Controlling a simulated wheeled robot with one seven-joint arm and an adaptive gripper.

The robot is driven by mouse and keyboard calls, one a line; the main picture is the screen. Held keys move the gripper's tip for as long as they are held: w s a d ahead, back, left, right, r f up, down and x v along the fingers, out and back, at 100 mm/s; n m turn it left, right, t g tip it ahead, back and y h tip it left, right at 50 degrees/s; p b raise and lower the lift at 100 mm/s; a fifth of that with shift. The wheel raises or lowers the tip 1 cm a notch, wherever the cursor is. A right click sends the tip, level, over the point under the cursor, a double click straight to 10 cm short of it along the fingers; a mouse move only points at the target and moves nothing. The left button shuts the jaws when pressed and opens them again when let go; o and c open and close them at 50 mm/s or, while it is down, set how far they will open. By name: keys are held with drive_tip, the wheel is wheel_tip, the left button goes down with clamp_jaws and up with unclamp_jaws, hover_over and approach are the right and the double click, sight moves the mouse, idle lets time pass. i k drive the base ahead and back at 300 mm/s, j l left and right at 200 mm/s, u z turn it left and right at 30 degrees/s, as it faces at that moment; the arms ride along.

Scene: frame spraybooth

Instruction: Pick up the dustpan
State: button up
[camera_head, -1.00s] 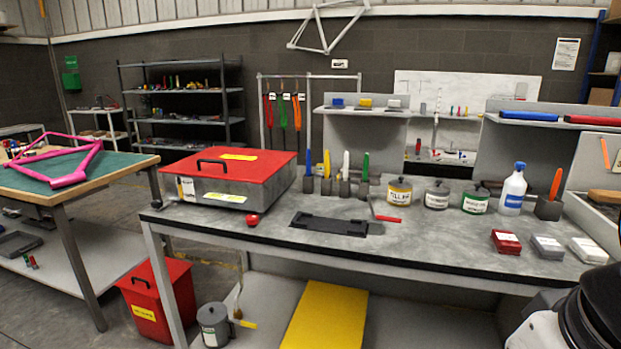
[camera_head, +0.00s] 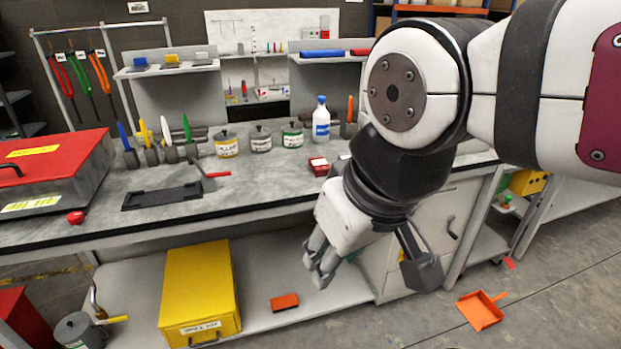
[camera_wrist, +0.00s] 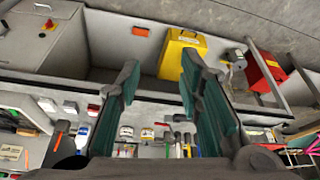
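An orange dustpan (camera_head: 480,311) lies on the concrete floor at the lower right in the head view, with its short handle pointing up and right. My gripper (camera_head: 362,275) hangs in front of the bench's front edge, to the left of the dustpan and above it. Its fingers are spread wide with nothing between them. In the wrist view the fingers of my gripper (camera_wrist: 160,100) also stand apart and empty. I cannot make out the dustpan in the wrist view.
The grey workbench (camera_head: 262,192) carries tins, a spray bottle and a red-lidded box (camera_head: 45,170). A yellow box (camera_head: 200,290) and an orange-topped block (camera_head: 284,302) are on the lower shelf. A drawer cabinet (camera_head: 445,235) stands left of the dustpan.

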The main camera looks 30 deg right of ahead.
sight(481, 312)
drive_tip(key=z, duration=2.15)
drive_tip(key=i+j, duration=0.15)
drive_tip(key=i, duration=0.6)
drive_tip(key=i+j+z, duration=0.1)
drive_tip(key=i, duration=0.6)
